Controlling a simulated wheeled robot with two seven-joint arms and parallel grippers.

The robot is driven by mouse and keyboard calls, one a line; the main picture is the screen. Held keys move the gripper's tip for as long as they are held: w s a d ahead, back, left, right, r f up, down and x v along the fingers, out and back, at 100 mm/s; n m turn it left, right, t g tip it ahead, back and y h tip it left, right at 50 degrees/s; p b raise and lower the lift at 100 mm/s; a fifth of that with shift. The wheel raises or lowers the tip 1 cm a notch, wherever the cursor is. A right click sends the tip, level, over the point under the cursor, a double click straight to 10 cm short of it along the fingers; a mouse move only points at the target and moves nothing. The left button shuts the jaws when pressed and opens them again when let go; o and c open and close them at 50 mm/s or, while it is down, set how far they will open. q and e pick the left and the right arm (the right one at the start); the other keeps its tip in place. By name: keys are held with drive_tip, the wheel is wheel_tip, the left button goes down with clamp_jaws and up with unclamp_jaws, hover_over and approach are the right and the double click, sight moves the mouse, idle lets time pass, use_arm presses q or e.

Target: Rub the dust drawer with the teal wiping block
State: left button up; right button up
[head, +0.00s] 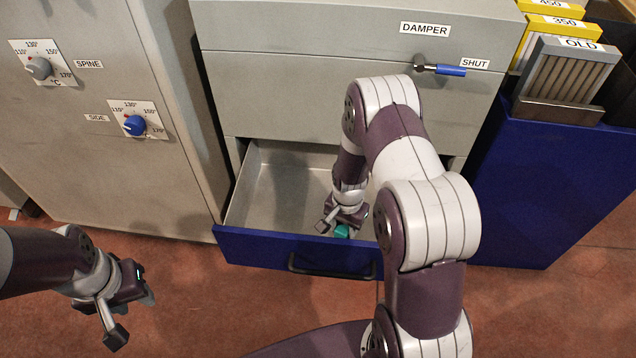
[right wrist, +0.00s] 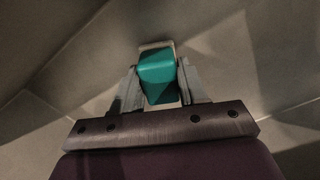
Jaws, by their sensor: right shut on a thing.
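The dust drawer (head: 301,246) is pulled out, with a blue front, a dark handle (head: 331,268) and a bare grey metal inside. My right gripper (head: 341,228) is inside the drawer near its front wall. It is shut on the teal wiping block (right wrist: 158,78), which sits between the two fingers in the right wrist view; a light tan edge shows at its far end. In the head view only a small teal part of the block (head: 342,231) shows. I cannot tell if the block touches the drawer floor. My left gripper (head: 133,313) is open and empty, over the floor at the left.
The grey cabinet (head: 300,100) above the drawer has a damper lever with a blue grip (head: 451,70) near "SHUT". A grey panel with two dials (head: 134,125) stands at the left. A blue bin (head: 545,180) with filters (head: 567,75) stands at the right. The red floor (head: 200,290) is clear.

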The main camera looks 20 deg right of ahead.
drive_tip(key=r, duration=0.1)
drive_tip(key=r+p, duration=0.1)
drive_tip(key=shift+w+d+r, duration=0.1)
drive_tip(key=shift+w+r, duration=0.1)
drive_tip(key=shift+r, duration=0.15)
wheel_tip(320, 180, up, 4)
drive_tip(key=p, duration=0.4)
drive_tip(key=shift+r, duration=0.15)
